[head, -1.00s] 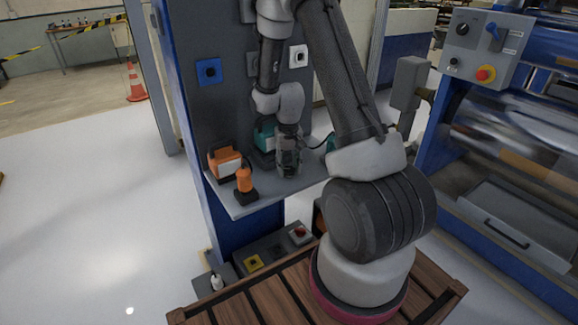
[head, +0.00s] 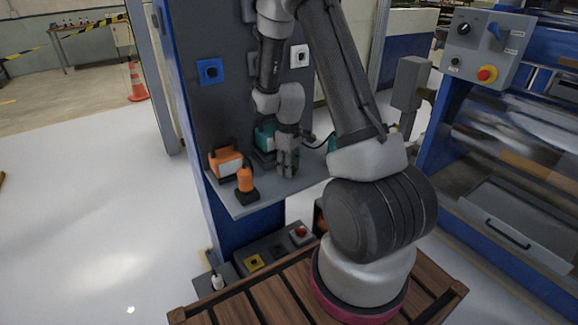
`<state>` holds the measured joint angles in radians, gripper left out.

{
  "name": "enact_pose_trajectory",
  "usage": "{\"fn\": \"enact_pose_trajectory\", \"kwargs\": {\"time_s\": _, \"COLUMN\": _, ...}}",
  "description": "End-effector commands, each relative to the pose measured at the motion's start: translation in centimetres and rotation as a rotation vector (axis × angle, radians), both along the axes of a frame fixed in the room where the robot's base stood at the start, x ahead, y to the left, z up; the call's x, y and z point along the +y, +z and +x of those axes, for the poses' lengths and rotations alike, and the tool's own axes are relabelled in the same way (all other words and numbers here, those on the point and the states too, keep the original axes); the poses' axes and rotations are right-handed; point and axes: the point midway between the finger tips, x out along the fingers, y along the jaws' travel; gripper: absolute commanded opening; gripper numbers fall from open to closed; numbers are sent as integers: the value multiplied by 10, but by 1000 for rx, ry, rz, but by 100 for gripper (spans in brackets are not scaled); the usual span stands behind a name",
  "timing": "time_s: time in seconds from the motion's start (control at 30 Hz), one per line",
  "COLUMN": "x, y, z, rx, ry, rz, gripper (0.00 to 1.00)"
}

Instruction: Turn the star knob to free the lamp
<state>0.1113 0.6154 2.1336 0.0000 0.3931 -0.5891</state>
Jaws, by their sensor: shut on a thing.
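My gripper (head: 288,165) points down at the right part of the grey shelf (head: 240,208), in front of the dark panel. Its fingers are close together on something small that they hide. A teal lamp (head: 264,136) stands just left of and behind my gripper, partly covered by it. The star knob cannot be made out; it may be hidden by the fingers.
An orange lamp (head: 225,162) and a small orange device on a black base (head: 245,181) stand on the shelf to the left. A blue plate (head: 210,71) is on the panel above. Blue machinery with a control box (head: 487,45) stands at right.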

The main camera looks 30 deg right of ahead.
Motion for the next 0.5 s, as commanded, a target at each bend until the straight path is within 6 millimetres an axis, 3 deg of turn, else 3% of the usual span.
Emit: {"fn": "enact_pose_trajectory", "kwargs": {"time_s": 0.5, "x": 0, "y": 1, "z": 1, "rx": -3, "ry": 59, "rz": -1, "gripper": 16}}
